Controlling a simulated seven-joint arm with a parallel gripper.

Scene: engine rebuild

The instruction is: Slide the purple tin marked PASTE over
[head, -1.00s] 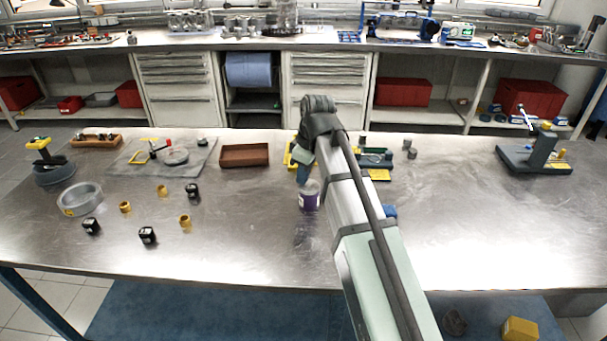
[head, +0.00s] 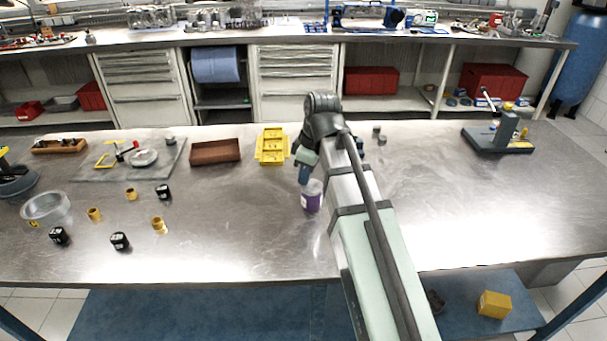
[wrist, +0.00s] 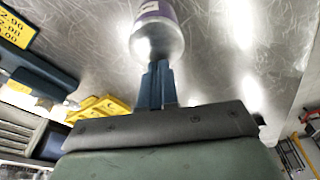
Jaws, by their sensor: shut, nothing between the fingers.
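The purple tin (head: 312,203) with a pale lid stands on the metal table near the middle, just left of my arm. Its marking is too small to read in the head view. It also shows in the wrist view (wrist: 158,32), right ahead of my fingertips. My gripper (head: 303,178) points down beside the tin's far side, its fingers close to or against it; I cannot tell if they touch. In the wrist view the blue fingers (wrist: 156,80) are together with nothing between them.
A yellow tray (head: 272,147) and a brown tray (head: 215,151) stand behind the tin. Black-capped jars and brass bushings (head: 159,225) lie to the left. A grey stand (head: 500,137) is at the far right. The table's front middle is clear.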

